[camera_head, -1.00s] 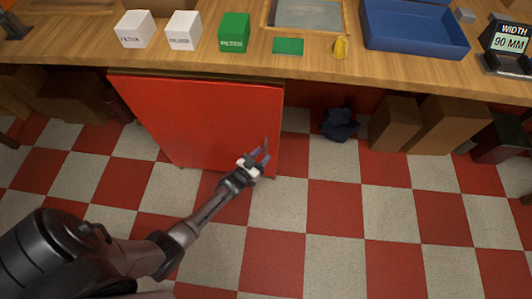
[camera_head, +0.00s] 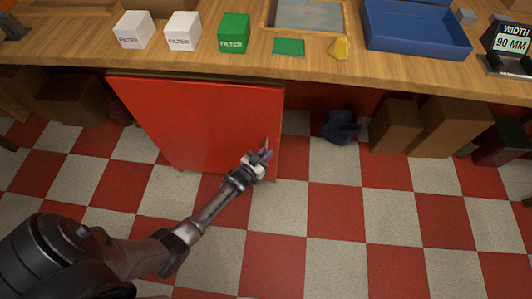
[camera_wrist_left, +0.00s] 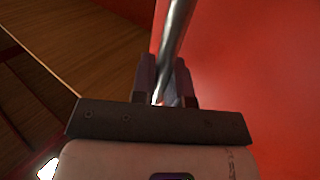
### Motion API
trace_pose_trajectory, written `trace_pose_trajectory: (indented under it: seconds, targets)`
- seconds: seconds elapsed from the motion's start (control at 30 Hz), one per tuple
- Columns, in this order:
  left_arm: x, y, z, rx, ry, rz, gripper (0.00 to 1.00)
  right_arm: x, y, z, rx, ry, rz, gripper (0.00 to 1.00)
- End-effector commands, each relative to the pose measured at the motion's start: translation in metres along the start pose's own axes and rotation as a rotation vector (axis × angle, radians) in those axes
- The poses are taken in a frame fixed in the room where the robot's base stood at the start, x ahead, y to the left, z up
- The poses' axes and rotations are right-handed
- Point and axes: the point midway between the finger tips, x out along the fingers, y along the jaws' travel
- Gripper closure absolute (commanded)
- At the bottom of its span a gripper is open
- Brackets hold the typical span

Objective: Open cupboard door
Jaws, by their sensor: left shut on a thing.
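The red cupboard door (camera_head: 200,120) stands under the wooden counter in the head view and looks shut. It fills the right side of the left wrist view (camera_wrist_left: 260,70). Its metal bar handle (camera_wrist_left: 175,35) runs up between my fingers in the wrist view; in the head view only a short piece of it shows near the door's right edge. My left gripper (camera_head: 262,157) is shut on the handle, and it shows from behind in the wrist view (camera_wrist_left: 165,85). My right gripper is not in view.
On the wooden counter (camera_head: 100,55) are two white filter boxes (camera_head: 133,30), a green filter box (camera_head: 234,33), a blue tray (camera_head: 415,30) and a width display (camera_head: 508,45). Brown boxes (camera_head: 396,125) stand under the counter at right. The checkered floor before the door is clear apart from my arm.

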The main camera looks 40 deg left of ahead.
Motion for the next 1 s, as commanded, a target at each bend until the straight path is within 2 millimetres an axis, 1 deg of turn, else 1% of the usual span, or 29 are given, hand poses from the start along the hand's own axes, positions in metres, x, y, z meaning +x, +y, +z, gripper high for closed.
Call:
trace_pose_trajectory:
  seconds: [0.03,0.07,0.1,0.43,0.57,0.67,0.77,0.87,0.9,0.97,1.0]
  targets:
    - [0.0,0.0,0.0,0.0,0.0,0.0,0.97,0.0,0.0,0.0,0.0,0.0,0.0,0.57]
    - [0.0,0.0,0.0,0.0,0.0,0.0,0.99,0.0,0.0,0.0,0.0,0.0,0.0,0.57]
    - [0.0,0.0,0.0,0.0,0.0,0.0,1.0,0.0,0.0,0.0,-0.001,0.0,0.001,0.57]
    - [-0.001,0.0,0.0,0.0,0.0,0.001,1.0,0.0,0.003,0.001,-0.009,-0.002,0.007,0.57]
    - [-0.009,0.004,-0.002,0.001,-0.002,0.018,1.0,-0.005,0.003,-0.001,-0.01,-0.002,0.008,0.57]
    - [-0.025,0.012,-0.003,0.002,-0.004,0.052,1.0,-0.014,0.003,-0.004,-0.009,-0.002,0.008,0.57]
    - [-0.052,0.024,-0.005,0.001,-0.006,0.108,1.0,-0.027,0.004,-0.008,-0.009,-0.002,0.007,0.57]
    - [-0.087,0.038,-0.006,0.002,-0.008,0.186,1.0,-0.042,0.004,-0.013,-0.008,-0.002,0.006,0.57]
    - [-0.104,0.044,-0.006,0.003,-0.009,0.222,1.0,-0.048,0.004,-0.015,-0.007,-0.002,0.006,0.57]
    - [-0.129,0.054,-0.006,0.002,-0.008,0.282,1.0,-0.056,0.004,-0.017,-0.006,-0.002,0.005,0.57]
    - [-0.146,0.059,-0.006,0.002,-0.008,0.324,1.0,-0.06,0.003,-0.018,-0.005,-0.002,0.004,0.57]
